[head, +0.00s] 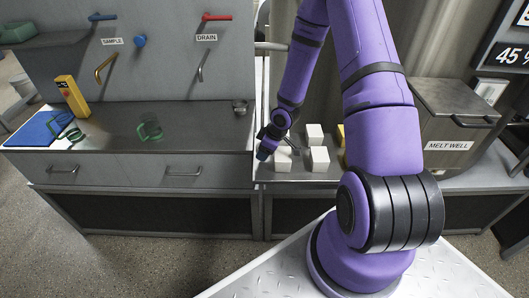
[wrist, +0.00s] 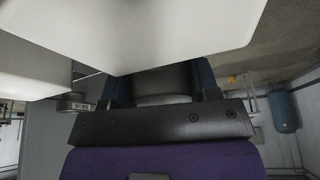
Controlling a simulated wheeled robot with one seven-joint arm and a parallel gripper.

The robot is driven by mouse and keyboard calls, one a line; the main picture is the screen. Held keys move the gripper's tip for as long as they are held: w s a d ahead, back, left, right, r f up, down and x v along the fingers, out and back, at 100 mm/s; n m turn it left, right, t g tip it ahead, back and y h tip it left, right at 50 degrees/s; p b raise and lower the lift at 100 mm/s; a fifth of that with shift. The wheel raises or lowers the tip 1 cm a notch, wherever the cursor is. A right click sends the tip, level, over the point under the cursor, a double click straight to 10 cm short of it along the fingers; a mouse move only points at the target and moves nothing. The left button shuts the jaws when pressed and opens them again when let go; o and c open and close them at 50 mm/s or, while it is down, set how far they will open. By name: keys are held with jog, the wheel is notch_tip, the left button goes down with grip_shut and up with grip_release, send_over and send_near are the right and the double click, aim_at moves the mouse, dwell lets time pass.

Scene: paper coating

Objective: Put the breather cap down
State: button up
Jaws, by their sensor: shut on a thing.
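My gripper (head: 265,151) is low over the right-hand counter, at the left edge of the group of white blocks (head: 319,158). In the wrist view its two blue fingers are shut on a dark grey round piece (wrist: 163,84), which I take to be the breather cap. A large white block face (wrist: 130,30) fills the top of that view and hides the fingertips and the cap's far end. The cap cannot be made out in the head view. I cannot tell whether it touches the counter.
A small metal cup (head: 240,106) stands at the right end of the left counter. A green ring-handled piece (head: 150,131), a yellow box (head: 72,96) and a blue mat (head: 34,128) are farther left. The melt well (head: 455,110) stands at right. The left counter's front middle is clear.

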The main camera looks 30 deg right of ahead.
jog(key=shift+f, duration=0.55)
jog(key=shift+f, duration=0.15)
jog(key=o, duration=0.9)
jog(key=shift+o, duration=0.2)
